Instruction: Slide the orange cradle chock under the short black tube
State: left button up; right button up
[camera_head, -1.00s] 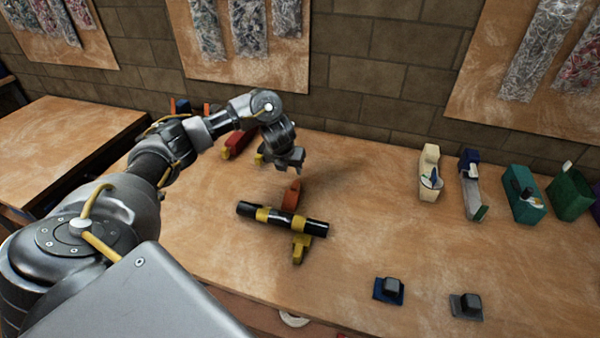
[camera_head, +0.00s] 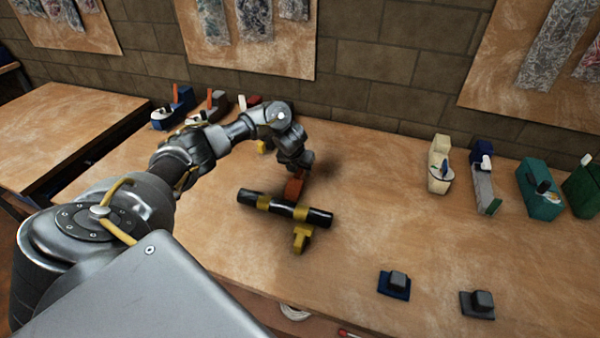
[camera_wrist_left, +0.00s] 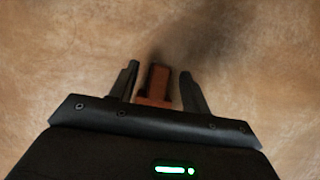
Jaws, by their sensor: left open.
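The orange cradle chock (camera_head: 294,188) stands on the table just behind the short black tube (camera_head: 319,218). The tube has yellow bands and lies tilted slightly down to the right. A yellow chock (camera_head: 301,238) sits at its front side, below the right band. My left gripper (camera_head: 298,168) is low over the orange chock, coming from behind the tube. In the left wrist view the open fingers (camera_wrist_left: 157,88) stand on either side of the orange chock (camera_wrist_left: 155,85), with a gap visible on the right. Whether they touch it on the left is unclear. My right gripper is not in view.
A cream block-shaped tool (camera_head: 439,165), a blue and grey one (camera_head: 484,185) and green ones (camera_head: 541,190) stand at the right back. Two small blocks on plates (camera_head: 394,284) are at the front right. Several coloured tools stand behind my arm. The table right of the tube is clear.

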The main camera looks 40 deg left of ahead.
aim_at(296, 179)
pick_arm(q)
jog(key=shift+x, duration=1.35)
grip_shut()
jog(key=shift+s+d, duration=0.1)
jog(key=shift+s+d+r+p, duration=0.1)
jog(key=shift+s+d+p, duration=0.2)
jog(key=shift+s+p, duration=0.6)
jog(key=shift+s+d+p, duration=0.3)
jog(key=shift+s+p, duration=0.45)
jog(key=shift+s, duration=0.15)
grip_release()
